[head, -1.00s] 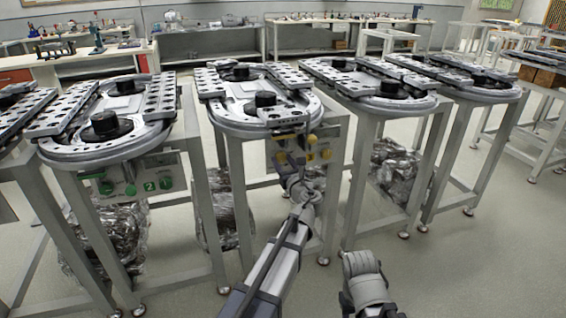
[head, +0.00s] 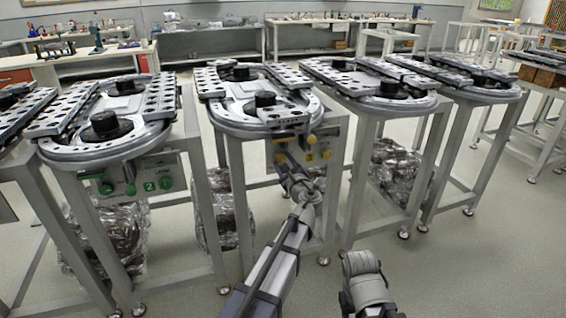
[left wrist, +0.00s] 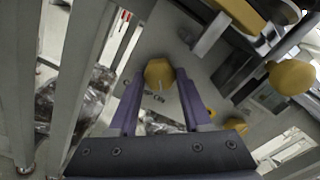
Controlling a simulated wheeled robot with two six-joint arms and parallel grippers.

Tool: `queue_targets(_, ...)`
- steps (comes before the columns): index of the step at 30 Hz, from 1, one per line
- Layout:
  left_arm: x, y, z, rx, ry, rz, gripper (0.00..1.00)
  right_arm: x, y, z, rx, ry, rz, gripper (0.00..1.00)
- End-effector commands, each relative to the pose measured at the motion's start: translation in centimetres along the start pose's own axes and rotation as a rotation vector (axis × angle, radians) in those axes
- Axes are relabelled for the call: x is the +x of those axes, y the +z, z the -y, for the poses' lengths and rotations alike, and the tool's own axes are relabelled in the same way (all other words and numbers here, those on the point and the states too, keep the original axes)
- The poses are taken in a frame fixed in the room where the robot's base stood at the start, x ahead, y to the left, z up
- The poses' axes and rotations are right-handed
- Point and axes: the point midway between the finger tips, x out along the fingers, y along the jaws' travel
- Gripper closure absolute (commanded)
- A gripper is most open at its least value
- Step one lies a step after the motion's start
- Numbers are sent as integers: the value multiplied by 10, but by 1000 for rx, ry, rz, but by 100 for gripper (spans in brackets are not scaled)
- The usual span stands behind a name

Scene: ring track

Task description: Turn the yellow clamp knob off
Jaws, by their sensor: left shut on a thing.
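The yellow clamp knob (left wrist: 158,73) sits on a grey panel in the left wrist view, between the two purple fingers of my left gripper (left wrist: 160,98). The fingers are shut on it. A label beside the knob is partly hidden and hard to read. In the head view my left gripper (head: 285,160) reaches the panel under the front of the second ring track (head: 240,125), and it mostly hides the knob there. My right gripper is not in view; only part of my right arm shows at the bottom.
Other yellow knobs (head: 311,139) (left wrist: 292,77) sit close to the right on the same panel. Table legs (head: 238,195) stand on both sides. Another track with green knobs (head: 106,187) is at the left. Wrapped bundles (head: 392,165) lie under the tables. The floor in front is open.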

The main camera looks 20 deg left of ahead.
Motion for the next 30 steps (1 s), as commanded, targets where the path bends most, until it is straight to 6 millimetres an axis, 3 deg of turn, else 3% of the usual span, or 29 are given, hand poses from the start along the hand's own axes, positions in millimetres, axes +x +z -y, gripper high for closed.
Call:
queue_targets(18,0,0,0,-578,1,0,100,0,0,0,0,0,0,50)
queue_targets(30,-1,0,0,-846,1,0,100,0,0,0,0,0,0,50)
